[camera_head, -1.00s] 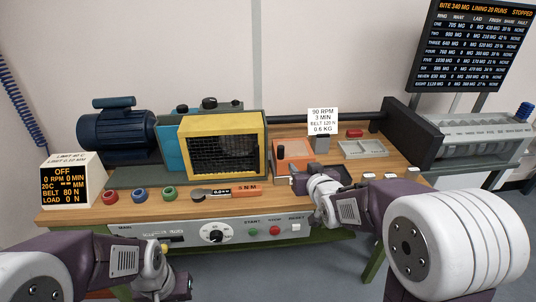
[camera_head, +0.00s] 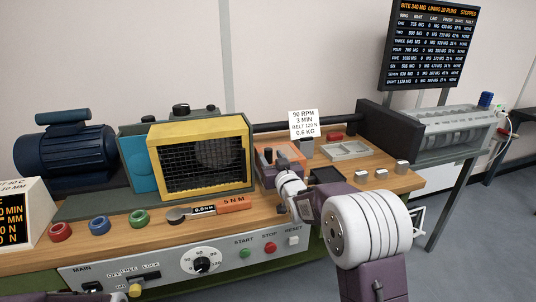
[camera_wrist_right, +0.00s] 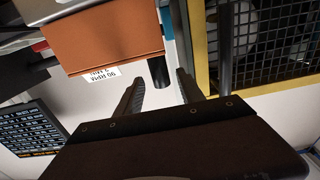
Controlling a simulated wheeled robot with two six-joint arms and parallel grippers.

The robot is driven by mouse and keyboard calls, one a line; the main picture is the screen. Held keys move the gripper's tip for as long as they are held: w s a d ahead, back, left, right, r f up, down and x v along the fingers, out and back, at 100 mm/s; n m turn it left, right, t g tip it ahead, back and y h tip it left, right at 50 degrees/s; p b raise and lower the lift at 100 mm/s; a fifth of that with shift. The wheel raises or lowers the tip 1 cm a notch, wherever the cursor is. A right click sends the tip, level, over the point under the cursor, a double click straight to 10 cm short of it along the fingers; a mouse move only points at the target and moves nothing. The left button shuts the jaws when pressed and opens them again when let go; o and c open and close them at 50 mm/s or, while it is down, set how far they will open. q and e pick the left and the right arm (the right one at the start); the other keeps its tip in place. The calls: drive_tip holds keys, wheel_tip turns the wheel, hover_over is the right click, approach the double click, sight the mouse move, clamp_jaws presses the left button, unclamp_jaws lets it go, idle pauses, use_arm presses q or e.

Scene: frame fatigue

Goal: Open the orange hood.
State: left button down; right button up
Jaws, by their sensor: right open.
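The orange hood (camera_head: 264,160) is a small box on the bench, right of the yellow-framed guard. My right gripper (camera_head: 283,165) is close in front of it and partly covers it; its fingertips are hard to make out there. In the right wrist view the orange hood (camera_wrist_right: 112,42) fills the upper left. There my right gripper (camera_wrist_right: 160,80) is open, its two fingers apart. A dark round bar (camera_wrist_right: 158,70) shows between the fingertips, beside the hood; I cannot tell whether they touch it. My left gripper is out of view.
The yellow guard (camera_head: 153,165) with black mesh stands close left of the hood. A sign card (camera_head: 304,124) stands behind it, and a grey tray (camera_head: 346,151) lies to the right. Small white blocks sit near the bench's right front edge. The control panel (camera_head: 190,262) is below.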

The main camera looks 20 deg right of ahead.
sight(270, 155)
drive_tip(key=w, duration=0.3)
drive_tip(key=shift+w+a, duration=0.15)
drive_tip(key=shift+w, duration=0.15)
clamp_jaws()
idle(1.2)
